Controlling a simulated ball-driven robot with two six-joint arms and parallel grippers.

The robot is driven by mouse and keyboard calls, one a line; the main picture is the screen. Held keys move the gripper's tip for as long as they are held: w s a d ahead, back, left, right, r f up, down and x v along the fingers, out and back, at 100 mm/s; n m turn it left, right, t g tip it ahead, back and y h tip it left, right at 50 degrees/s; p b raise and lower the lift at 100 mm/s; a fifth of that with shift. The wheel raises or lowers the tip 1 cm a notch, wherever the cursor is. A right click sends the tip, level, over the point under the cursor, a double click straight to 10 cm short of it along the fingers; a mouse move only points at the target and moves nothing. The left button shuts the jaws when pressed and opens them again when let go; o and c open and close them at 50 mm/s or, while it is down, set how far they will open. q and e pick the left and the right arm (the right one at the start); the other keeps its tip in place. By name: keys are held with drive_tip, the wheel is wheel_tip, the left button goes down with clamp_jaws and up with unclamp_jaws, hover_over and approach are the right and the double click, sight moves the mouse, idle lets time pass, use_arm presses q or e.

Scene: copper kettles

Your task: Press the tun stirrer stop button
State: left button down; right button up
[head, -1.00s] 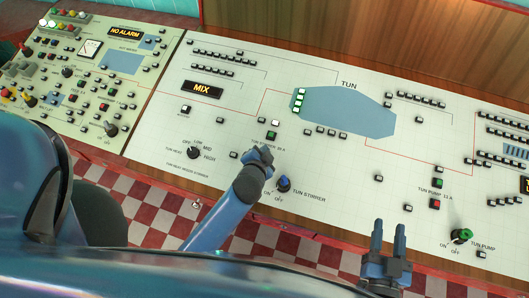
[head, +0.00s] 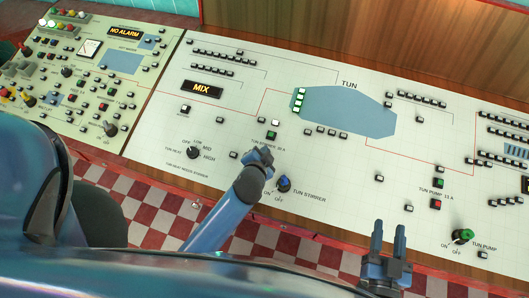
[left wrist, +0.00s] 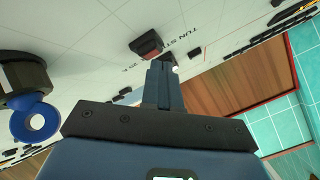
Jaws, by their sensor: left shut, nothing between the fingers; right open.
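The tun stirrer stop button, a dark red block (left wrist: 147,44), stands on the white panel just beyond my left fingertips in the left wrist view. In the head view my left gripper hides it. My left gripper (head: 262,154) is shut and empty, its tips close to the panel at the tun stirrer label; its fingers also show in the left wrist view (left wrist: 163,82). I cannot tell whether they touch anything. The green button (head: 271,135) stands just beyond the tips. My right gripper (head: 388,240) is open and empty over the panel's front edge.
The blue-topped tun stirrer knob (head: 284,184) stands close to the right of my left gripper; it is large at left in the wrist view (left wrist: 34,118). The tun heat knob (head: 193,152) is to the left. The tun pump knob (head: 462,236) is at the far right.

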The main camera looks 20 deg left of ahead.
use_arm(q)
drive_tip(key=shift+f, duration=0.3)
drive_tip(key=shift+r, duration=0.1)
idle(0.5)
drive_tip(key=shift+s+r+p, duration=0.1)
drive_tip(key=shift+r+p, duration=0.45)
drive_tip(key=shift+r, duration=0.15)
drive_tip(key=r+p, duration=0.2)
drive_tip(key=s+r+p, duration=0.1)
drive_tip(key=r+p, duration=0.1)
drive_tip(key=r, duration=0.1)
drive_tip(key=shift+p, duration=0.35)
drive_tip(key=shift+a+f, duration=0.1)
idle(0.4)
